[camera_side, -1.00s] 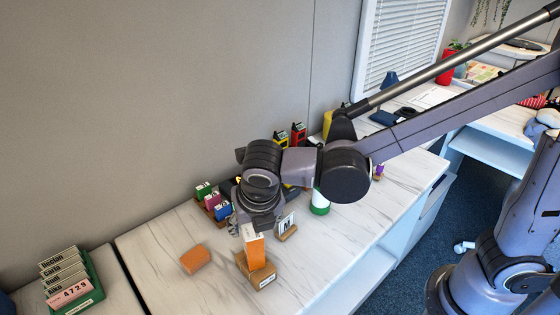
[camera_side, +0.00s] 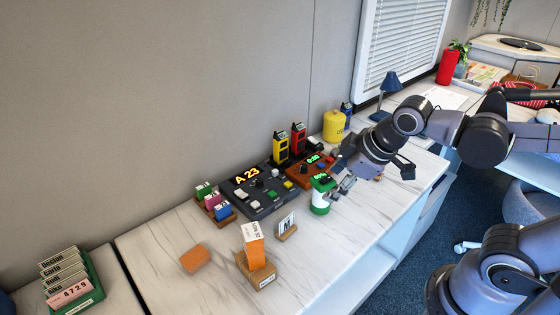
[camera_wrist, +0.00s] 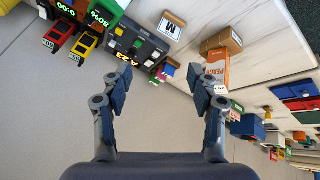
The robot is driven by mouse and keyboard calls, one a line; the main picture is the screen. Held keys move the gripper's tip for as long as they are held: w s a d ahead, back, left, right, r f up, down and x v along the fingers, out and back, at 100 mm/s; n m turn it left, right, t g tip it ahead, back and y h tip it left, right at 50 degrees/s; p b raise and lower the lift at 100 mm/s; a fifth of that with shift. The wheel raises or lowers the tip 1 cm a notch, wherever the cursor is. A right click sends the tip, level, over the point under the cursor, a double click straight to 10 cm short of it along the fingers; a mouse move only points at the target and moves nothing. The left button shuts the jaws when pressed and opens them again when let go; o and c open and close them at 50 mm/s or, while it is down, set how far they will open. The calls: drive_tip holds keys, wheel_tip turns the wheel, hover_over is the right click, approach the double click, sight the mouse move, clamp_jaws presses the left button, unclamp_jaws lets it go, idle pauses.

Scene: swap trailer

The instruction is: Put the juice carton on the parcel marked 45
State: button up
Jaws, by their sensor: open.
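The orange juice carton (camera_side: 252,246) stands upright on top of a brown parcel (camera_side: 262,279) near the front of the counter. The carton also shows in the wrist view (camera_wrist: 217,68) with "PEACH" lettering, against the parcel (camera_wrist: 224,40). The parcel has a small pale label, but I cannot read its number. My gripper (camera_side: 366,182) is well to the right of the carton, by the green-and-white container, and apart from the carton. In the wrist view my gripper (camera_wrist: 161,78) has its fingers spread with nothing between them.
A card in a stand (camera_side: 286,226) is right of the carton. The green-and-white container (camera_side: 320,197) is close to my gripper. A dark control panel (camera_side: 262,194) reading "A 23" stands behind.

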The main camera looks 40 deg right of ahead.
drive_tip(key=d+m, duration=0.1)
drive_tip(key=m, duration=0.1)
drive_tip(key=s+d+m, duration=0.1)
drive_tip(key=m, duration=0.1)
drive_tip(key=s+d+m+t, duration=0.1)
drive_tip(key=m, duration=0.1)
drive_tip(key=shift+d+f+m, duration=0.1)
drive_tip(key=shift+f+m, duration=0.15)
drive_tip(key=shift+m, duration=0.05)
